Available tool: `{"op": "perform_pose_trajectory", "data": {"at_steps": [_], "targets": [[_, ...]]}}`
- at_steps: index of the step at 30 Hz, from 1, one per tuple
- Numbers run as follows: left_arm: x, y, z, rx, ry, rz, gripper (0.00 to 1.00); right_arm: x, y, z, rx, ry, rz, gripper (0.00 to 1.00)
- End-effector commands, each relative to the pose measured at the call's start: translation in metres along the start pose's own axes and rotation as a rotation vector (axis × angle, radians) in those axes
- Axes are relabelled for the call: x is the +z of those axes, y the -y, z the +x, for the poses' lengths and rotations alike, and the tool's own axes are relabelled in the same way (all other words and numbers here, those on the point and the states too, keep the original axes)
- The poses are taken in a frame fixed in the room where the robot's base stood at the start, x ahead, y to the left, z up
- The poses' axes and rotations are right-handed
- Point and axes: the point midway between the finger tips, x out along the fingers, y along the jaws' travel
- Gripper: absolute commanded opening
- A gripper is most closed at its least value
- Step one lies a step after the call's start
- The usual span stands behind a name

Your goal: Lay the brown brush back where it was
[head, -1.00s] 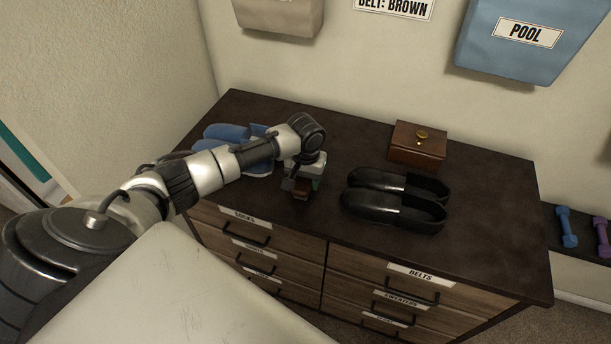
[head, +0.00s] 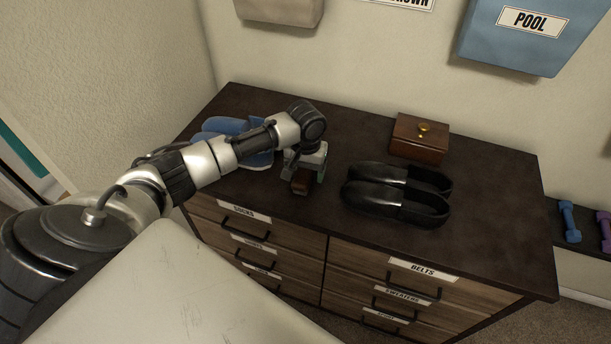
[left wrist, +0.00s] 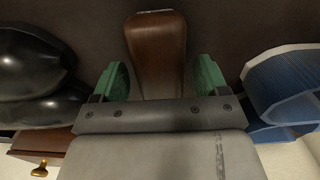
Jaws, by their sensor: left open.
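The brown brush (left wrist: 157,50) lies on the dark dresser top, seen in the left wrist view between the two green fingertips of my left gripper (left wrist: 160,82). Gaps show on both sides of it, so the gripper is open around it and not clamped. In the head view the brush (head: 300,185) shows as a small brown block below my left gripper (head: 306,175), near the dresser's front edge. The rest of the brush is hidden by the gripper. My right gripper is not in view.
Black shoes (head: 398,195) stand close to the right of my left gripper, and blue slippers (head: 228,128) are behind my forearm. A wooden box (head: 418,140) with a brass knob stands at the back. The dresser top (head: 490,210) is clear at the right.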

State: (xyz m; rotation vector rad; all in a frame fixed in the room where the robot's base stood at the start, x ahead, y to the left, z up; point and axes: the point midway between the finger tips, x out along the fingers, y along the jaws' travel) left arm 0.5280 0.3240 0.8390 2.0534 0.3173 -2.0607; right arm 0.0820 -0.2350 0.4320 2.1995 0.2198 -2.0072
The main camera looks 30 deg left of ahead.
Motion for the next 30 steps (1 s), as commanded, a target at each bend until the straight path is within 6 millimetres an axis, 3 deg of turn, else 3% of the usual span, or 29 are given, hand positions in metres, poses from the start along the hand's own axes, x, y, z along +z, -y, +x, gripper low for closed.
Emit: {"op": "perform_pose_trajectory", "data": {"at_steps": [1, 6, 13, 25, 30], "targets": [[-0.002, 0.001, -0.015, 0.002, -0.007, 0.0, 0.74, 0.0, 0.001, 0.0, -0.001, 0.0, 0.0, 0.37], [-0.004, 0.002, -0.054, 0.003, -0.007, -0.001, 0.74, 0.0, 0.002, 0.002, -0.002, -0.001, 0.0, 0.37], [-0.004, 0.002, -0.087, 0.001, -0.004, -0.001, 0.74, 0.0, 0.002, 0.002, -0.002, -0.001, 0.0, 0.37], [-0.003, 0.002, -0.095, 0.001, -0.002, -0.002, 0.74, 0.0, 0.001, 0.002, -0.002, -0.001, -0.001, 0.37], [0.006, -0.006, -0.084, 0.006, -0.002, 0.037, 0.74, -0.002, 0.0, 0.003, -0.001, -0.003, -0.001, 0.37]]}}
